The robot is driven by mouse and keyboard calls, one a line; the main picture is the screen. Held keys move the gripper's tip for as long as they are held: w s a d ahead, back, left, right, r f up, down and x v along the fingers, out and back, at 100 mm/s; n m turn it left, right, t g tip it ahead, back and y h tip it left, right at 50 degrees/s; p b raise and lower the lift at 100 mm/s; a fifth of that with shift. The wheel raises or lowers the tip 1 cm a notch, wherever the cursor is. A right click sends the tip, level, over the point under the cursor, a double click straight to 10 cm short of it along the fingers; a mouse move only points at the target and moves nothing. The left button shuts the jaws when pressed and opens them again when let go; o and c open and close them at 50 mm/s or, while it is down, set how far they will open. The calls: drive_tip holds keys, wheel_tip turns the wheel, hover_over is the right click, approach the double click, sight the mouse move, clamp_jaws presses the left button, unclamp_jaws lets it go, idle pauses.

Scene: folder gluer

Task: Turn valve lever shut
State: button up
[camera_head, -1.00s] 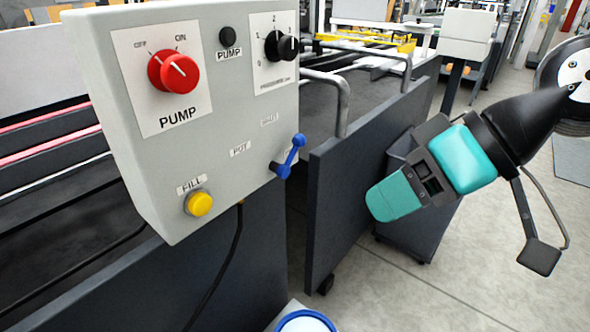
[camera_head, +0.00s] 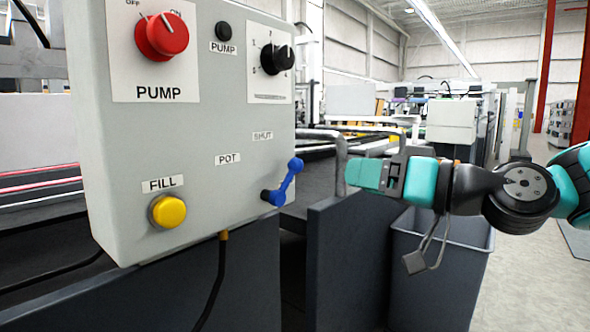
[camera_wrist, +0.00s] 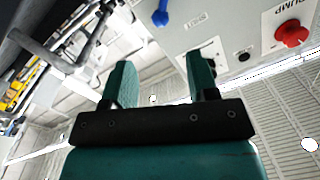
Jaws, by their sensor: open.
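The blue valve lever (camera_head: 284,183) sits on the lower right of the grey control box (camera_head: 190,120), tilted up to the right. The labels POT and SHUT are on the panel left of and above it. My gripper (camera_head: 362,174) is to the right of the lever, apart from it and at about its height. In the wrist view my gripper (camera_wrist: 158,85) shows two teal fingers spread apart with nothing between them. The blue lever (camera_wrist: 161,14) shows there at the top edge, beyond the fingers and partly cut off.
The box also carries a red pump knob (camera_head: 161,36), a black selector knob (camera_head: 277,59) and a yellow FILL button (camera_head: 168,211). A dark panel (camera_head: 345,255) and a grey bin (camera_head: 440,265) stand below my arm. A metal rail (camera_head: 340,160) runs behind my gripper.

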sight(302, 168)
drive_tip(key=p+x, duration=0.1)
drive_tip(key=x, duration=1.1)
drive_tip(key=shift+w+a, duration=0.2)
drive_tip(key=shift+a, duration=0.1)
